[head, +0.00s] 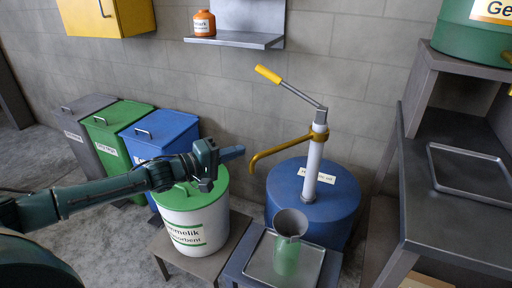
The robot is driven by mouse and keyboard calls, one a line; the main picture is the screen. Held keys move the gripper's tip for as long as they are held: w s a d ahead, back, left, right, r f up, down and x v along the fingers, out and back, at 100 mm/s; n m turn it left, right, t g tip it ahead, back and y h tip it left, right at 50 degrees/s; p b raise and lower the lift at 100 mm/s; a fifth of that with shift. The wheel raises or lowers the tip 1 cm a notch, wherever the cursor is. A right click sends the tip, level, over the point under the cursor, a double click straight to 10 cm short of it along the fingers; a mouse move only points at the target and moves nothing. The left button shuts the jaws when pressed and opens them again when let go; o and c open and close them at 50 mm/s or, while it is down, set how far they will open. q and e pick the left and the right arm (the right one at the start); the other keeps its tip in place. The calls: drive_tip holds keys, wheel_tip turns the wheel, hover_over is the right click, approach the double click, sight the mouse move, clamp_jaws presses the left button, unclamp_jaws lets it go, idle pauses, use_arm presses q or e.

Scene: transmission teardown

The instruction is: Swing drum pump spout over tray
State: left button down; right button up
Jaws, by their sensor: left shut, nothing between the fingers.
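The drum pump has a white column (314,165) standing on a blue drum (330,205), with a grey lever and yellow handle (268,74). Its yellow spout (280,147) points left and bends down at its tip, which shows near the drum's left edge. A grey tray (312,266) lies on a low stand in front of the drum. A green container (286,258) topped by a grey funnel (290,222) stands on it. My left gripper (238,152) is shut and empty, just left of the spout tip and apart from it in the picture. My right gripper is out of view.
A white bin with a green lid (195,225) stands below my left gripper. Blue (160,135), green and grey bins line the wall. A wall shelf (235,40) holds an orange jar.

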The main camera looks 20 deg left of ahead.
use_arm(q)
drive_tip(key=w+d, duration=0.4)
drive_tip(key=d, duration=0.1)
drive_tip(key=w+d+f+b, duration=0.1)
drive_tip(key=w+d, duration=0.1)
drive_tip(key=d, duration=0.1)
drive_tip(key=shift+w+f, duration=0.1)
drive_tip(key=shift+w, duration=0.2)
drive_tip(key=shift+s+d, duration=0.25)
drive_tip(key=shift+d, duration=0.35)
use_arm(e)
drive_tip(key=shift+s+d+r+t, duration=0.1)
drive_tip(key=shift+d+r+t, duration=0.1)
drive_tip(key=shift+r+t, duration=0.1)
